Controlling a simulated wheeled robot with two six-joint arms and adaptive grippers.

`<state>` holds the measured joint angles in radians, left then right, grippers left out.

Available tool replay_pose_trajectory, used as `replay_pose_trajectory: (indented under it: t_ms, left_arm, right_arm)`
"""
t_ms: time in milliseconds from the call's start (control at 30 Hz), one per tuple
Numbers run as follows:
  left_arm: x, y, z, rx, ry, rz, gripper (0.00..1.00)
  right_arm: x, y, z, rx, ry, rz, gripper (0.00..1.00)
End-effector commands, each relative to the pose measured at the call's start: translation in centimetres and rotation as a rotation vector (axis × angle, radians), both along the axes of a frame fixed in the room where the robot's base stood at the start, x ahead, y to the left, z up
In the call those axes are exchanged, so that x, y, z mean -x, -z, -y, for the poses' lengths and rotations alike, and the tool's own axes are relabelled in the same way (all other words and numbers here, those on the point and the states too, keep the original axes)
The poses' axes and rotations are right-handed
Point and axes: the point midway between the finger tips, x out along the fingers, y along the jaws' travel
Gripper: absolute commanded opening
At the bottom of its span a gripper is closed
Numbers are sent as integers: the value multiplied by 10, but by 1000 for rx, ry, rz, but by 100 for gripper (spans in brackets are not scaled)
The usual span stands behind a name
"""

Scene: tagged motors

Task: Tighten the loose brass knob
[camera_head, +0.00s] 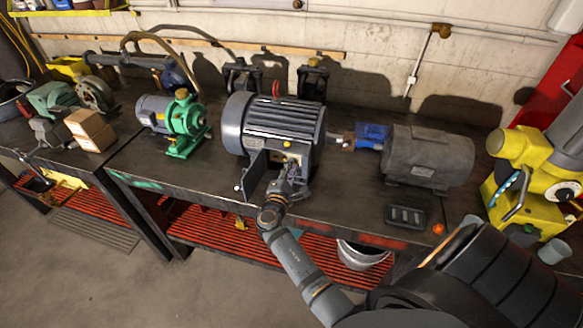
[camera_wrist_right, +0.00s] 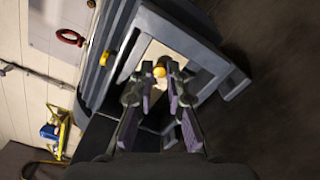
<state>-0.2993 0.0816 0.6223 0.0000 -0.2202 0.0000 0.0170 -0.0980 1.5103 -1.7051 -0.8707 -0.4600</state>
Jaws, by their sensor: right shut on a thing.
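A grey-blue electric motor (camera_head: 270,125) stands mid-bench, with an open terminal box on its front. The box's cover (camera_head: 252,175) hangs open at its left. In the right wrist view, a round brass knob (camera_wrist_right: 159,71) sits at the pale box opening, between the fingertips. My right gripper (camera_head: 291,168) reaches up to the box from the front. In its wrist view, the right gripper (camera_wrist_right: 161,78) is shut on the brass knob. How tight the knob sits cannot be seen. A smaller yellow fitting (camera_wrist_right: 104,58) shows on the motor beside the opening. My left gripper is out of view.
A green pump with a grey motor (camera_head: 183,123) stands left of the motor. A dark grey motor (camera_head: 429,158) with a blue coupling (camera_head: 371,135) stands right. A black tray (camera_head: 406,215) lies at the front edge. A yellow machine (camera_head: 535,175) is far right.

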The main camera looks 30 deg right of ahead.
Motion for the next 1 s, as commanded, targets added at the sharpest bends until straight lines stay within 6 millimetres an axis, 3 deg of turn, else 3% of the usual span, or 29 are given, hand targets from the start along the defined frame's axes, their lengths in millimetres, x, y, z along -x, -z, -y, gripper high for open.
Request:
replay_pose_trajectory:
  t_ms: [267,1000]
  left_arm:
    - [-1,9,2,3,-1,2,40]
    - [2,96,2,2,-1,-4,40]
  right_arm:
    - [0,2,0,-20,0,25,0]
    - [0,5,0,-332,1,390,0]
